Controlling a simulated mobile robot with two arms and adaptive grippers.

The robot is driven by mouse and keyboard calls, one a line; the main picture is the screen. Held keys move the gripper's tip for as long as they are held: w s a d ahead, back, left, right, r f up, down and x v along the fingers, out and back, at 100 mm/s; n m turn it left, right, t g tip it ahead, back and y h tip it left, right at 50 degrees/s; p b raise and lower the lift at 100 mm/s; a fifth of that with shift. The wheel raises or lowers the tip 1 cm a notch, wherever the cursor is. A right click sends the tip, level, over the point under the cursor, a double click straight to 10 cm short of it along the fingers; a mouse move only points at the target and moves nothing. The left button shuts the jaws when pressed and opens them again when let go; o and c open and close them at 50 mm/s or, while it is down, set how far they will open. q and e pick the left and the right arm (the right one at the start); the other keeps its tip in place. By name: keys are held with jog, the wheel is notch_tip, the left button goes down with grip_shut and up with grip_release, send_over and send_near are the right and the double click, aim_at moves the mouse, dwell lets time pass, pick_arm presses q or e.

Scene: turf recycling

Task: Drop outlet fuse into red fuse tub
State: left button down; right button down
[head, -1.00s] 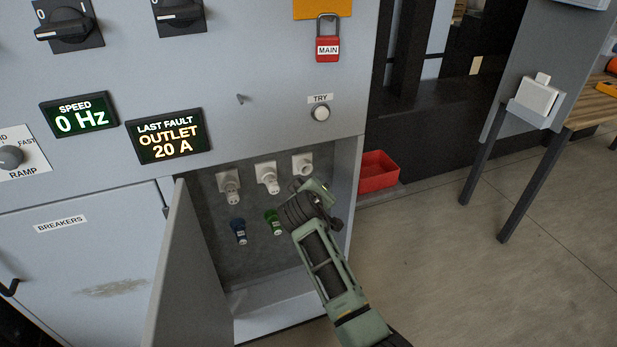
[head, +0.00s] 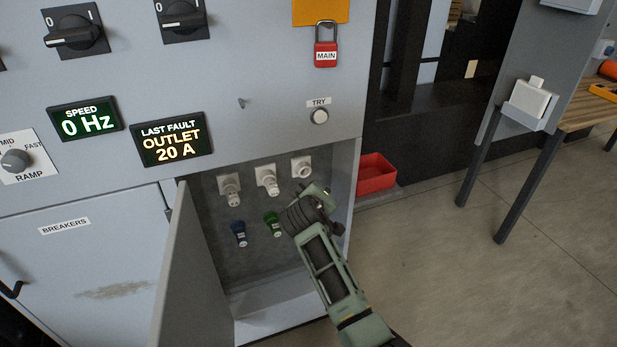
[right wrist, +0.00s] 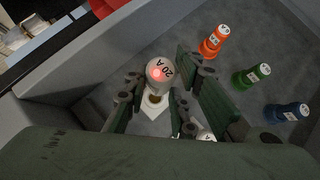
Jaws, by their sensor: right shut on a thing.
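My right gripper (head: 322,196) is at the right side of the open fuse compartment, just below the rightmost white socket (head: 301,167). In the right wrist view the gripper (right wrist: 152,100) is shut on the outlet fuse (right wrist: 161,71), a pale cap marked 20 A with a red spot. A white socket (right wrist: 153,104) shows just behind the fuse. The red fuse tub (head: 376,173) is beyond the cabinet's right side, low down, and looks empty where I see in. A red strip of it seems to show in the right wrist view (right wrist: 72,28). My left gripper is out of view.
Two other white fuse holders (head: 267,179) are in the compartment. Below are a blue fuse (head: 239,233) and a green fuse (head: 272,224); an orange fuse (right wrist: 212,42) shows in the right wrist view. The open door (head: 187,270) stands left.

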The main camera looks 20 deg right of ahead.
jog(key=shift+r, duration=0.1)
dwell(0.3)
jog(key=s+a+r+n+t+y, duration=0.1)
jog(key=s+r, duration=0.2)
jog(key=r, duration=0.5)
jog(key=s+a+r+n, duration=0.1)
jog(key=s+r, duration=0.3)
jog(key=r, duration=0.3)
jog(key=s+a+r+n+y, duration=0.4)
jog(key=s+r, duration=0.4)
jog(key=s, duration=0.3)
jog(key=shift+s+r+t+y, duration=0.3)
jog(key=shift+r+y, duration=0.1)
